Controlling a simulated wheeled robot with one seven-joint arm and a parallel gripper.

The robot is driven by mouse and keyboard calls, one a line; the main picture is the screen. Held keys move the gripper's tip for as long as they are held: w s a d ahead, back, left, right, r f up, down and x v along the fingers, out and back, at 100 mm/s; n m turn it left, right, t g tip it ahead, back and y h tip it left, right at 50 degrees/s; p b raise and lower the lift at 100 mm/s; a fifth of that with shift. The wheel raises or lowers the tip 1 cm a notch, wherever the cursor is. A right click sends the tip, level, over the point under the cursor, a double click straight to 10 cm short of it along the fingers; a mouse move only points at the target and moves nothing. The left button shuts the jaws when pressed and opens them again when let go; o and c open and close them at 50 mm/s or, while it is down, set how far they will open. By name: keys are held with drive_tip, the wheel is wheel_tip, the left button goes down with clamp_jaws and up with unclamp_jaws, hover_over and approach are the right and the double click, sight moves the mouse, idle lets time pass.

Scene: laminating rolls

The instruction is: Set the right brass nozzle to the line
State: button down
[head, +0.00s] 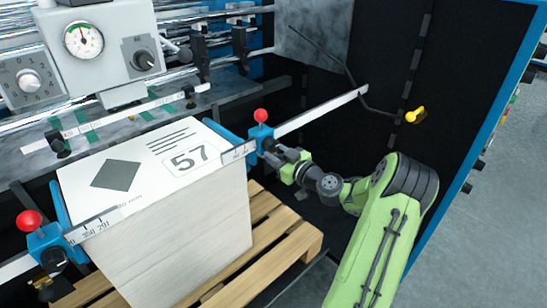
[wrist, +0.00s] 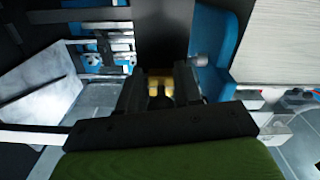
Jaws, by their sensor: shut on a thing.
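A small brass-coloured piece (wrist: 158,78), which I take to be the right brass nozzle, shows between my gripper's fingers in the wrist view. My gripper (wrist: 160,95) is shut on it, with one dark finger on each side. In the head view my gripper (head: 275,155) is at the right blue guide (head: 258,133) with the red knob, just right of the paper stack. The nozzle is hidden there behind the gripper and guide. I cannot make out a line for the nozzle in either view.
The paper stack (head: 185,225) marked 57 stands on a wooden pallet (head: 285,240). A scale bar (head: 320,110) runs past the guide. A left guide (head: 45,240) has another red knob. A bent rod with a yellow end (head: 416,115) hangs right of my gripper.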

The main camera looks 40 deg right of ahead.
drive_tip(key=c, duration=1)
unclamp_jaws()
drive_tip(key=shift+a, duration=0.1)
drive_tip(key=s, duration=0.5)
drive_tip(key=s+b, duration=0.1)
drive_tip(key=s, duration=0.4)
drive_tip(key=s+b, duration=0.1)
drive_tip(key=s, duration=0.4)
drive_tip(key=shift+s+d, duration=0.25)
drive_tip(key=shift+s, duration=0.15)
